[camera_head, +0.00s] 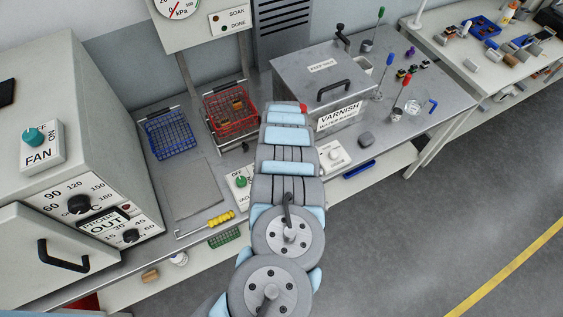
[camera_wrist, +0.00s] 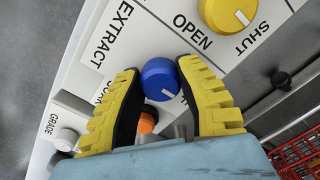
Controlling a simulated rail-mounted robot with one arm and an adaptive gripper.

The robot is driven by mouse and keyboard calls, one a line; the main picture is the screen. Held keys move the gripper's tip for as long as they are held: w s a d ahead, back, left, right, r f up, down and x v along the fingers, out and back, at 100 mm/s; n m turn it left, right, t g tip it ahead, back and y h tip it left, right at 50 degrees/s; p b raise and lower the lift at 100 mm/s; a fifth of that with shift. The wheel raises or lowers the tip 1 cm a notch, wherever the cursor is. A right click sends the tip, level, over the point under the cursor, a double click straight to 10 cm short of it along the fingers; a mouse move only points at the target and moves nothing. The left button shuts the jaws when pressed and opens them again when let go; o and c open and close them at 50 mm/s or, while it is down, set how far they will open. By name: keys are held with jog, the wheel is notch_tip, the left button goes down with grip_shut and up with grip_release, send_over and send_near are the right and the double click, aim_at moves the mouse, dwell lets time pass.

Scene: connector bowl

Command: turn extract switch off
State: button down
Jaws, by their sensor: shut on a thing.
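In the wrist view a blue round knob (camera_wrist: 158,78) with a white pointer line sits on a white panel (camera_wrist: 110,60). The word EXTRACT is printed up and left of it. My gripper (camera_wrist: 158,72) has one yellow finger on each side of the blue knob and is shut on it. The pointer line faces the lower right of the picture. Part of the lettering near the knob is hidden behind the left finger. In the head view my arm hides the gripper and the blue knob.
A yellow knob (camera_wrist: 228,12) marked OPEN and SHUT is above the fingers. An orange knob (camera_wrist: 147,122) lies between them, close to my palm. A white GRADE knob (camera_wrist: 66,139) is at left. A red basket (camera_head: 230,108) and a varnish tank (camera_head: 325,85) flank my arm.

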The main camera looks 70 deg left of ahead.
jog(key=shift+d, duration=0.1)
jog(key=c, duration=0.6)
grip_release()
jog(key=shift+s+f, duration=0.1)
jog(key=shift+r, duration=6.05)
jog(key=shift+r, duration=0.1)
